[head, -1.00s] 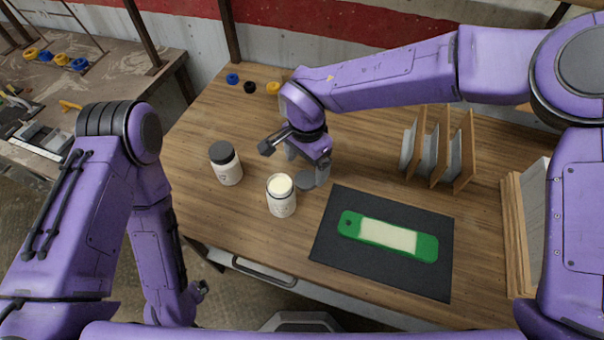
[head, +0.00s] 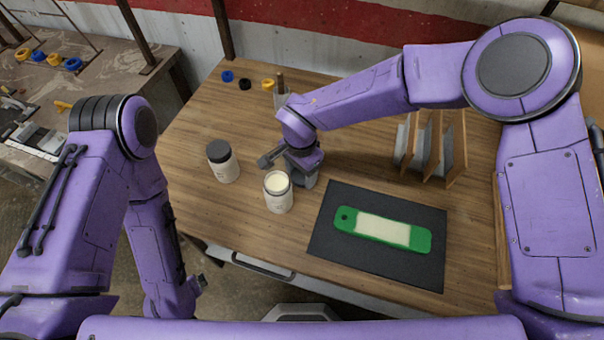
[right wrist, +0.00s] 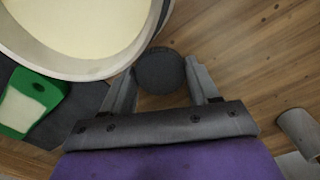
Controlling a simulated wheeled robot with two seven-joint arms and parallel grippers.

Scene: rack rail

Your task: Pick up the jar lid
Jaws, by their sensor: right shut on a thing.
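The dark grey jar lid (right wrist: 160,72) is a round disc between the two fingers of my right gripper in the right wrist view. My right gripper (head: 302,180) is low over the table, just right of the open jar, and shut on the lid. In the head view the gripper hides the lid. The open white jar (head: 278,194) stands upright with pale contents; its rim (right wrist: 110,68) is large and close in the wrist view. My left gripper (head: 200,284) hangs low beside the table's front edge; its fingers are too small to read.
A second jar with a dark lid (head: 223,162) stands to the left. A dark mat (head: 330,246) holds a green piece with a pale panel (head: 384,229). An upright rack (head: 432,150) stands at the right. Blue, black and yellow rings (head: 245,84) lie at the back.

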